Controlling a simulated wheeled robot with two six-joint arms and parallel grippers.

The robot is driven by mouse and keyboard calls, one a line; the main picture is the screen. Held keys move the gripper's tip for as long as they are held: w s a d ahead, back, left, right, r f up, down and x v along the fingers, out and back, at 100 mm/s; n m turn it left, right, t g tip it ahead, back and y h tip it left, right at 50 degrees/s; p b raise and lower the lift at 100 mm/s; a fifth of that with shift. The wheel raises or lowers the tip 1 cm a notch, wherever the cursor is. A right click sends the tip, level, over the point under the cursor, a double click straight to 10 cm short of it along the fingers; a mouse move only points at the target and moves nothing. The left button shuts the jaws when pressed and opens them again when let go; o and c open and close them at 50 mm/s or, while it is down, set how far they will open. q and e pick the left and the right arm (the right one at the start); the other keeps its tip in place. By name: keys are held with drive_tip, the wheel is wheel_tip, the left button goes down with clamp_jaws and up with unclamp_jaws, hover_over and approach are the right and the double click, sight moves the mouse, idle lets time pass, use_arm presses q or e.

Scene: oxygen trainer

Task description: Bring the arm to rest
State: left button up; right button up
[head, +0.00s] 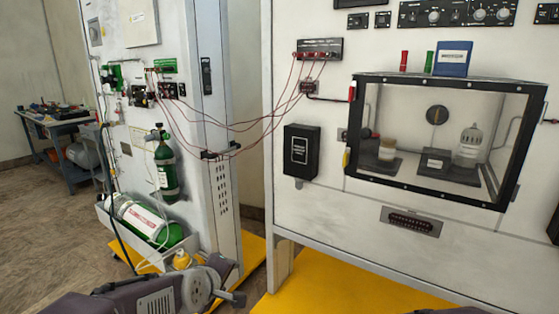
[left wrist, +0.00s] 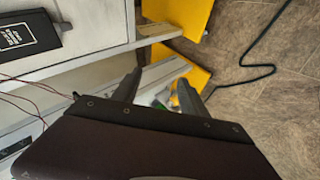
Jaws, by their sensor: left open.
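My left arm comes in along the bottom left of the head view, dark purple with a grey joint. Its gripper (head: 232,282) is low in front of the gap between the two white cabinets, above the floor area with yellow plates. In the left wrist view the two dark fingers of the left gripper (left wrist: 160,90) stand apart with nothing between them. My right gripper does not show; only a dark sliver, perhaps of my right arm, is at the bottom right edge of the head view.
A white cabinet (head: 330,220) with a clear-fronted chamber (head: 410,195) stands right. A left panel carries green cylinders (head: 165,170); red wires (head: 240,128) hang between them. Yellow base plates (head: 330,285) lie below. A side table (head: 60,122) stands far left. Floor (head: 40,225) at left is mostly clear.

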use_arm(q)
drive_tip(key=s+a+f+m+g+y, duration=0.1)
drive_tip(key=s+a+f+m+g, duration=0.3)
drive_tip(key=s+f, duration=0.5)
drive_tip(key=s+a+f+m+g, duration=0.1)
drive_tip(key=s+f+m+g, duration=0.45)
drive_tip(key=s, duration=0.55)
wheel_tip(320, 180, up, 21)
drive_tip(key=m+p, duration=0.1)
drive_tip(key=p, duration=2.1)
drive_tip(key=shift+a+m+t, duration=0.15)
drive_tip(key=shift+m+t, duration=0.2)
drive_tip(key=shift+t, duration=0.1)
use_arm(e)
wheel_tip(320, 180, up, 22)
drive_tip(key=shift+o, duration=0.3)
